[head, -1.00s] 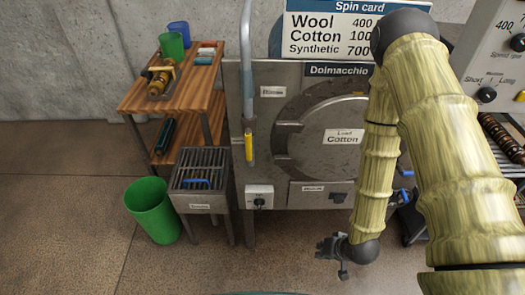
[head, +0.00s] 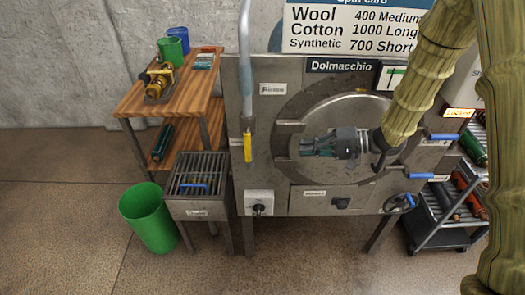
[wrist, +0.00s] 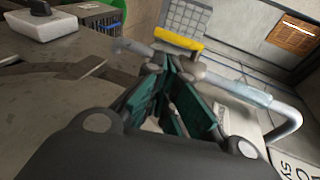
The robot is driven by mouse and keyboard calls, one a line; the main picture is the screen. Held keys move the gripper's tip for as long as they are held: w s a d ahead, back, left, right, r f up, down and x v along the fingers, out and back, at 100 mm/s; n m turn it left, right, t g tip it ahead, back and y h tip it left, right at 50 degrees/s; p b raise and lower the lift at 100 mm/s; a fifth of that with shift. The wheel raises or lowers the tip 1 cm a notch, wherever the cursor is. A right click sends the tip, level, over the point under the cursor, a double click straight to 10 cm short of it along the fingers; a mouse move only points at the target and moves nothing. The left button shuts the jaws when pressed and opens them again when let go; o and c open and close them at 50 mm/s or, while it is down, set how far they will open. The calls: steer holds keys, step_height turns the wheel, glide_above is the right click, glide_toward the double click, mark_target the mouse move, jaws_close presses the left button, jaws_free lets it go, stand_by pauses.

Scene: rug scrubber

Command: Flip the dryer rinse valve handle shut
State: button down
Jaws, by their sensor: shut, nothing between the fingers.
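The yellow valve handle (head: 248,147) hangs straight down, in line with the grey pipe (head: 245,60) on the left side of the dryer front. It also shows in the wrist view as a yellow lever (wrist: 178,39), beyond the fingers. A small label (head: 272,88), too blurred to read surely, sits right of the pipe. My gripper (head: 308,146) is in front of the round dryer door, pointing left. It is right of the handle and apart from it. In the wrist view my gripper (wrist: 168,72) has its green fingers together and empty.
The dryer door (head: 345,110) is behind my gripper. A grated sink (head: 197,178) and green bin (head: 148,217) stand at lower left. A wooden shelf table (head: 190,80) stands behind them. Blue handles (head: 420,176) stick out at the dryer's right. Floor in front is clear.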

steer(key=shift+a, duration=0.1)
stand_by(0.3)
steer(key=p, duration=0.3)
glide_toward(248, 144)
steer(key=w+a+f, duration=0.3)
steer(key=a+f, duration=0.1)
steer(key=f, duration=0.2)
steer(key=shift+w+a+f, duration=0.2)
steer(key=shift+w+a, duration=0.1)
steer(key=shift+a, duration=0.35)
